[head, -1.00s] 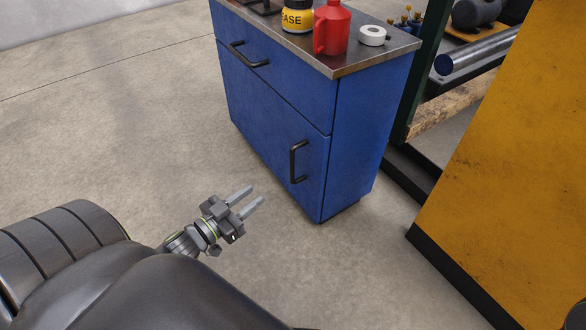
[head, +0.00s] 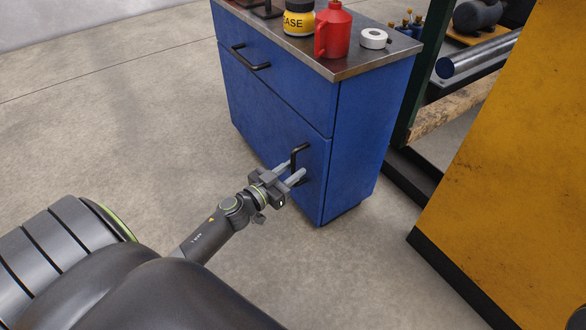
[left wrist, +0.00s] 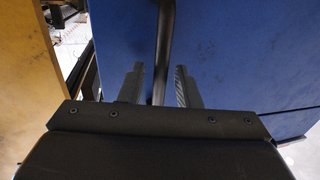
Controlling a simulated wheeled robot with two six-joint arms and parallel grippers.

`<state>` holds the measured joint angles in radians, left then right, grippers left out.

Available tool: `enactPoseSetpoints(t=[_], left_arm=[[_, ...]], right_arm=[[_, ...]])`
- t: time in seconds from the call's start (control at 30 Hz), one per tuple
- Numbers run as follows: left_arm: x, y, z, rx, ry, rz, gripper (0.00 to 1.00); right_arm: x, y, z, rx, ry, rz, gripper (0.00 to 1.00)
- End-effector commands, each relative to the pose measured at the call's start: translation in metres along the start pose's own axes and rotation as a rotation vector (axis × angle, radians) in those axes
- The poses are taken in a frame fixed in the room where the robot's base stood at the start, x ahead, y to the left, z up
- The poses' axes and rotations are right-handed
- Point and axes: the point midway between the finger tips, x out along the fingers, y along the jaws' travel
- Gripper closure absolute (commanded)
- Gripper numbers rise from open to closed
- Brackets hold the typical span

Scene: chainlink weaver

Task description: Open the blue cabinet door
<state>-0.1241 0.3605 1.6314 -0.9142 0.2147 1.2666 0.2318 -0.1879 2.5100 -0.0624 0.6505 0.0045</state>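The blue cabinet (head: 362,135) stands in the upper middle of the head view, its door (head: 262,130) closed below a drawer. The door's black vertical handle (head: 294,157) is near the door's right edge. My left gripper (head: 296,173) is open at the handle, one finger on each side of it in the head view. In the left wrist view the handle bar (left wrist: 164,50) runs between the two open fingers (left wrist: 157,86), with a gap visible on the right side. Whether either finger touches the bar cannot be told. My right gripper is not in view.
The cabinet top holds a yellow jar (head: 299,20), a red can (head: 333,32) and a white tape roll (head: 373,38). The drawer has its own black handle (head: 250,58). A yellow panel (head: 510,160) stands at the right. The floor (head: 130,130) left of the cabinet is clear.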

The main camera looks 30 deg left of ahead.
Motion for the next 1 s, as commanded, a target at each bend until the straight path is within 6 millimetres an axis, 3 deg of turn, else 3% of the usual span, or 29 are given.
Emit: enactPoseSetpoints(t=[0.37,0.63,1.0], left_arm=[[0.0073,0.0,0.0,0.0,-0.001,0.0,0.7],[0.0072,0.0,-0.0001,0.0,0.0,0.0,1.0],[0.0065,0.0,-0.0003,0.001,-0.001,0.005,1.0]], right_arm=[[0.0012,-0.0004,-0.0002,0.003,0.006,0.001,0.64],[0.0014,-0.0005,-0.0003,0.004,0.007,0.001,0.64],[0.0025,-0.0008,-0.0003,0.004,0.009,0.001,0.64]])
